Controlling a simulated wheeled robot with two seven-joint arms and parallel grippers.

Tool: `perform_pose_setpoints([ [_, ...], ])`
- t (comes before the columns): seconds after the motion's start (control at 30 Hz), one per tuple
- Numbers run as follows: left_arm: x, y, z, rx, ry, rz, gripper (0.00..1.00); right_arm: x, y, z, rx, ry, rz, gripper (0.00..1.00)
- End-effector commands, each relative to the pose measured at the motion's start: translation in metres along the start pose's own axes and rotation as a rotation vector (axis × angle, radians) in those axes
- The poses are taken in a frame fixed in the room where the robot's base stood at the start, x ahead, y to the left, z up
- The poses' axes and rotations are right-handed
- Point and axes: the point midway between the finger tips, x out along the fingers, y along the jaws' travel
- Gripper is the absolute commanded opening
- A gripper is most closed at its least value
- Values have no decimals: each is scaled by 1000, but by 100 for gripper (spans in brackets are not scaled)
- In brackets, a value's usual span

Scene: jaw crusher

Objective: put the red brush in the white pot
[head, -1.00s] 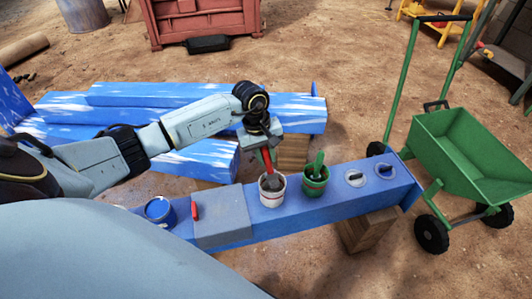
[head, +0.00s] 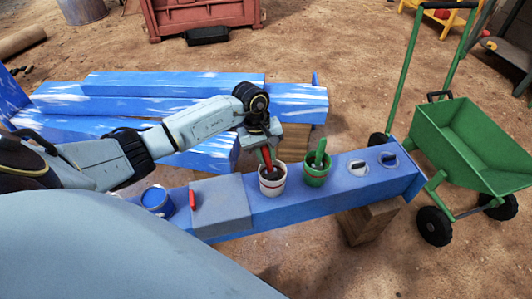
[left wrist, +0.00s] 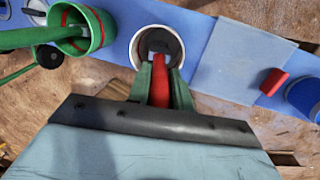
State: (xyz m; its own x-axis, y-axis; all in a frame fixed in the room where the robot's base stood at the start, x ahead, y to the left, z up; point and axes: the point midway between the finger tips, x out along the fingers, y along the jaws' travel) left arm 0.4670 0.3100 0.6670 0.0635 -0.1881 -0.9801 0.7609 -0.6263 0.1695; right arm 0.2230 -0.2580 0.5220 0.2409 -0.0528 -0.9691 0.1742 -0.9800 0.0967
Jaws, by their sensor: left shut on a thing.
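The red brush (left wrist: 160,88) is held between the fingers of my left gripper (left wrist: 160,95). In the head view my left gripper (head: 264,148) is above the white pot (head: 272,188), with the red handle (head: 266,158) upright below it. The brush's dark lower end is inside the mouth of the white pot, which also shows in the left wrist view (left wrist: 136,52). Whether the brush touches the pot's bottom is hidden. My right gripper is not in view.
A green pot (head: 315,177) with a green brush (head: 320,152) stands right of the white pot on the blue beam (head: 340,183).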

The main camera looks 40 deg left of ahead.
Motion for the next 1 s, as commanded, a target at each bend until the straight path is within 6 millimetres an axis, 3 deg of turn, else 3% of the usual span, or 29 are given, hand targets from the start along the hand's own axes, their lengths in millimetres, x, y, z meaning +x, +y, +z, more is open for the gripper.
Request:
perform_pose_setpoints([
  [0.23,0,0,0,0,0,0,0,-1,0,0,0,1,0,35],
  [0.27,0,0,0,0,0,0,25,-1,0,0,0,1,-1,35],
  [0.43,0,0,0,0,0,0,47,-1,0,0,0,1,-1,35],
  [1.0,0,0,0,0,0,0,47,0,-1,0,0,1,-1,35],
])
